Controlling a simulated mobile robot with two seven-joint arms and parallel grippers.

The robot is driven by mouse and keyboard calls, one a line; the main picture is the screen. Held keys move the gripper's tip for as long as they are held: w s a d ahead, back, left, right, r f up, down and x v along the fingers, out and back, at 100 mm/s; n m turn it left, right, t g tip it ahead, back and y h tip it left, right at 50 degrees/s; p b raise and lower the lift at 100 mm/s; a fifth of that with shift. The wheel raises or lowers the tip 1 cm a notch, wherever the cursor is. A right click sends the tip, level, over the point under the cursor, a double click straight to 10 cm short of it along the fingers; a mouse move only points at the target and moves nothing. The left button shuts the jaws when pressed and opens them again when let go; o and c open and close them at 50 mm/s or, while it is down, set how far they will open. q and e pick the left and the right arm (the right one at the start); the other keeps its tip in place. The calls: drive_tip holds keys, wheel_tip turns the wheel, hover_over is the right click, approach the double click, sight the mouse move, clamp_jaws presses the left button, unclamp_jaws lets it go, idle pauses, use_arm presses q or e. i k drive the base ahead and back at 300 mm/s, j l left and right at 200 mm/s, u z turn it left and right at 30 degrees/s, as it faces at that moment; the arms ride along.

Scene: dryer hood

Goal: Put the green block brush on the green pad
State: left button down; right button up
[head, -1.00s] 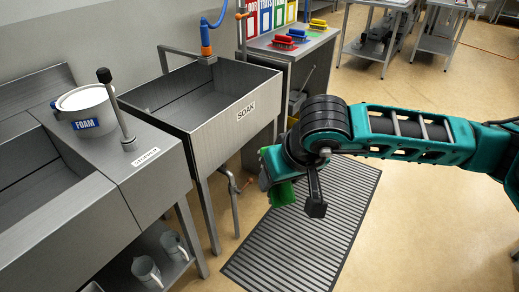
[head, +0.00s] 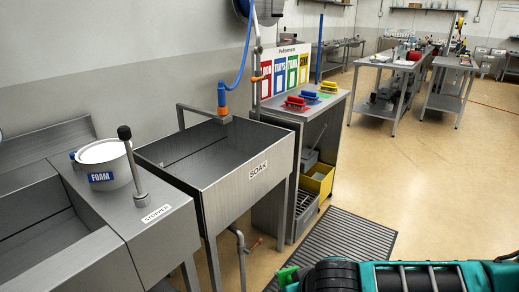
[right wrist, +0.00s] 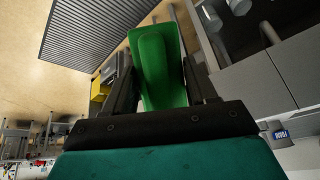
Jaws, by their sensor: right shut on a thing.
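The green block brush (right wrist: 158,65) shows in the right wrist view between the two dark fingers of my right gripper (right wrist: 155,85), which is shut on it. The counter (head: 283,117) at centre holds a red brush (head: 296,102), a blue brush (head: 311,96) and a yellow brush (head: 328,86). I cannot clearly make out the green pad among them. My left gripper is not in view.
The soak sink (head: 240,190) stands left of the counter, with a blue hose and spray nozzle (head: 222,97) above it. A foam bucket (head: 103,165) and an upright stopper handle (head: 132,165) are further left. Grey floor matting (head: 350,240) and clear floor lie to the right.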

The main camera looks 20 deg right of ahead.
sight(319, 95)
drive_tip(key=i+l, duration=0.15)
drive_tip(key=l, duration=0.2)
drive_tip(key=i+l, duration=0.15)
drive_tip(key=l, duration=0.15)
drive_tip(key=i+l+u, duration=0.1)
drive_tip(key=l, duration=0.25)
drive_tip(key=i+l, duration=0.15)
drive_tip(key=l, duration=0.15)
drive_tip(key=i+l+u, duration=0.25)
drive_tip(key=l, duration=0.85)
drive_tip(key=i+l+u, duration=0.25)
drive_tip(key=l, duration=0.9)
drive_tip(key=i+l+u, duration=0.25)
drive_tip(key=l, duration=0.9)
drive_tip(key=l+u, duration=0.2)
drive_tip(key=l, duration=1)
drive_tip(key=i, duration=0.05)
